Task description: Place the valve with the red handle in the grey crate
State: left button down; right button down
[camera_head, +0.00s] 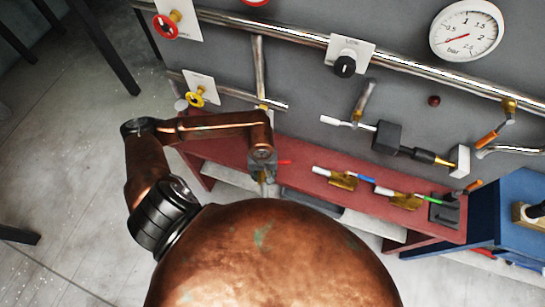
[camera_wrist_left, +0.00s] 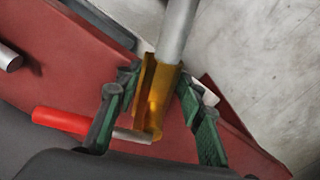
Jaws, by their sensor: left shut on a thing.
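My left gripper (camera_head: 262,170) is at the left part of the red bench, pointing down. It is shut on the valve with the red handle (camera_head: 285,162). In the left wrist view, the valve's brass body (camera_wrist_left: 155,95) sits between the green-padded fingers of my left gripper (camera_wrist_left: 155,118). Its red handle (camera_wrist_left: 60,121) points left, and a grey pipe end (camera_wrist_left: 177,30) rises from the body. I cannot tell whether the valve touches the bench. I cannot make out the grey crate for certain; my copper body hides much of the foreground. My right gripper is not in view.
The red bench (camera_head: 225,150) carries a blue-handled valve (camera_head: 342,180) and a green-handled valve (camera_head: 405,200). A blue box (camera_head: 510,205) stands at the right. The grey panel behind has pipes, knobs and a round gauge (camera_head: 466,31). Open floor lies at the left.

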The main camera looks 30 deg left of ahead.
pick_arm(q)
jog(key=w, duration=0.2)
jog(key=w+a, duration=0.1)
jog(key=w, duration=0.2)
jog(key=shift+w+a, duration=0.1)
jog(key=shift+w, duration=0.05)
jog(key=w, duration=0.3)
jog(key=shift+w+a+f, duration=0.1)
jog(key=shift+a+f, duration=0.2)
jog(key=shift+a, duration=0.05)
jog(key=shift+f+p, duration=0.3)
jog(key=shift+f, duration=0.15)
jog(key=shift+f, duration=0.2)
jog(key=c, duration=1.3)
grip_release()
jog(key=shift+r, duration=0.15)
